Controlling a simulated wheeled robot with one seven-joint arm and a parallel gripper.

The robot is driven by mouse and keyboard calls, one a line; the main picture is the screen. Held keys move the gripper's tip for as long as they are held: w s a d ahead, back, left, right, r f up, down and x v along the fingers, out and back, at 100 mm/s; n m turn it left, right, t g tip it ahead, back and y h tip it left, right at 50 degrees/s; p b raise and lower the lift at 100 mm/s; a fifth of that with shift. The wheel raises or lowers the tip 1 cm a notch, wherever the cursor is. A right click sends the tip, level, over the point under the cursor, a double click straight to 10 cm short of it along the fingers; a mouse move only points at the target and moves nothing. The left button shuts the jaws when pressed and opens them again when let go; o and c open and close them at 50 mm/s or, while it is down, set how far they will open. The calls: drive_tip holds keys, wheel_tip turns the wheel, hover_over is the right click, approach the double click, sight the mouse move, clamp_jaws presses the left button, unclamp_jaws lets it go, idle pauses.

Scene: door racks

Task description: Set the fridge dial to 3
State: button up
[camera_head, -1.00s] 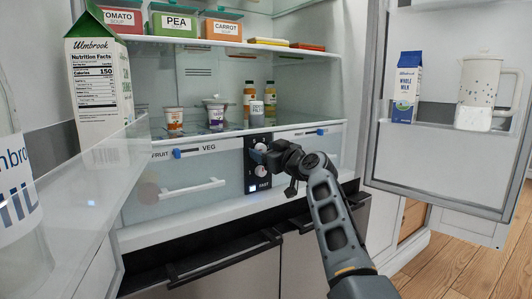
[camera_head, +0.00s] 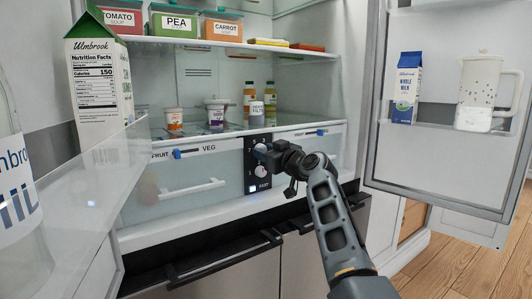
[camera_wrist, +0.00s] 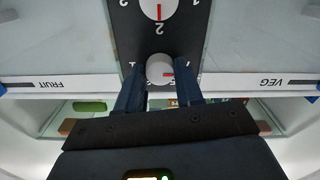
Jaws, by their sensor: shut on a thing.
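The black control panel (camera_head: 252,180) stands upright between the two fridge drawers. It carries a white upper dial (camera_head: 260,147) and a white lower dial (camera_head: 261,171). My gripper (camera_head: 268,155) reaches in from the right at the upper dial. In the wrist view, which is upside down, the dark blue fingers of my gripper (camera_wrist: 160,82) are shut on either side of the upper dial (camera_wrist: 157,67). Its red mark points to the picture's right. The fingers partly cover the numbers around it. The lower dial (camera_wrist: 158,6) shows at the top edge with a red mark.
The FRUIT/VEG drawer (camera_head: 195,190) has a white handle and a blue slider (camera_head: 177,154). Cartons and bottles stand on the shelves above. The open fridge door (camera_head: 440,165) is at the right, holding a milk carton (camera_head: 406,88) and a pitcher (camera_head: 487,95).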

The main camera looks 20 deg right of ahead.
drive_tip(key=shift+m+p, duration=4.75)
drive_tip(key=shift+m, duration=6.95)
drive_tip(key=o, duration=1)
drive_tip(key=shift+s, duration=0.15)
drive_tip(key=shift+p+v, duration=0.6)
drive_tip(key=shift+v, duration=3.2)
